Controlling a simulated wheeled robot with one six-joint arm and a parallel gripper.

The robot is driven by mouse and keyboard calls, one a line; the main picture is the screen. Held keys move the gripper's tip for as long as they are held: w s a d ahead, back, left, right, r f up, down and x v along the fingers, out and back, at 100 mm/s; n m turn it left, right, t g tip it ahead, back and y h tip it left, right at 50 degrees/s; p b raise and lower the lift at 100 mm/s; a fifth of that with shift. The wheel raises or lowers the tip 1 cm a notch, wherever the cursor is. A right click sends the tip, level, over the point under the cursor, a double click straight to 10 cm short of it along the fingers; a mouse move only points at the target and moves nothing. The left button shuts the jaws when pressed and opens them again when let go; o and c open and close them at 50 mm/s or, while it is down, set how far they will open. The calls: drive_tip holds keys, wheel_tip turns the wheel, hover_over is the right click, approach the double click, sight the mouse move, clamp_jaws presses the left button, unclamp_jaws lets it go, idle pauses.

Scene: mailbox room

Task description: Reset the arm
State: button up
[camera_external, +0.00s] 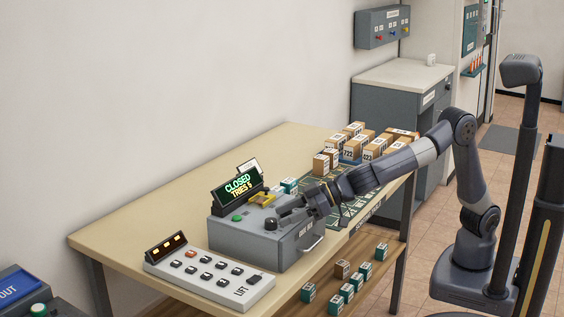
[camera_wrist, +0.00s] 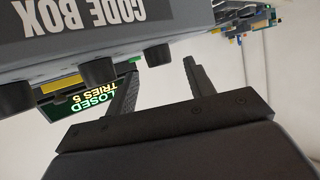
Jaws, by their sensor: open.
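My arm reaches left from its base over the wooden table. My gripper (camera_external: 284,216) is at the front top edge of the grey code box (camera_external: 262,243), close to its dark knobs. In the wrist view the gripper (camera_wrist: 160,80) is open, with its two dark fingers apart and nothing held between them. The code box (camera_wrist: 170,18) shows upside down there, with several dark knobs near the fingers; I cannot tell if they touch. A sign (camera_external: 239,186) on the box reads "CLOSED TRIES 5".
A keypad panel (camera_external: 209,277) lies at the front left of the table (camera_external: 150,220). Numbered boxes (camera_external: 325,162) stand at the back right. Small teal cubes (camera_external: 348,292) are on the shelf below. A grey cabinet (camera_external: 400,90) stands behind. The table's left part is clear.

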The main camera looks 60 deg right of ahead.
sight(273, 220)
drive_tip(key=x, duration=0.3)
drive_tip(key=shift+w+a+f+p, duration=0.1)
drive_tip(key=shift+w+a+p, duration=0.1)
drive_tip(key=shift+p, duration=0.15)
drive_tip(key=shift+s+m+t+h, duration=0.2)
drive_tip(key=shift+m+t+h, duration=0.3)
drive_tip(key=shift+m+h, duration=0.3)
drive_tip(key=m+h+p, duration=0.1)
drive_tip(key=m+t+h+p, duration=0.1)
drive_tip(key=p, duration=0.1)
drive_tip(key=shift+a+r, duration=0.15)
drive_tip(key=shift+r, duration=0.05)
drive_tip(key=m+h+p, duration=0.1)
drive_tip(key=h+p, duration=0.1)
drive_tip(key=p, duration=0.1)
drive_tip(key=shift+a+m+t, duration=0.1)
drive_tip(key=shift+m+t, duration=0.2)
drive_tip(key=shift+m, duration=0.1)
drive_tip(key=m+h+p, duration=0.2)
drive_tip(key=h+p, duration=0.1)
drive_tip(key=p, duration=0.4)
drive_tip(key=shift+a+t, duration=0.1)
drive_tip(key=shift+t, duration=0.2)
drive_tip(key=shift+s+f+m, duration=0.1)
drive_tip(key=shift+s+m, duration=0.2)
drive_tip(key=shift+s, duration=0.1)
drive_tip(key=shift+b+v, duration=0.35)
drive_tip(key=shift+v, duration=1.15)
drive_tip(key=shift+o, duration=0.6)
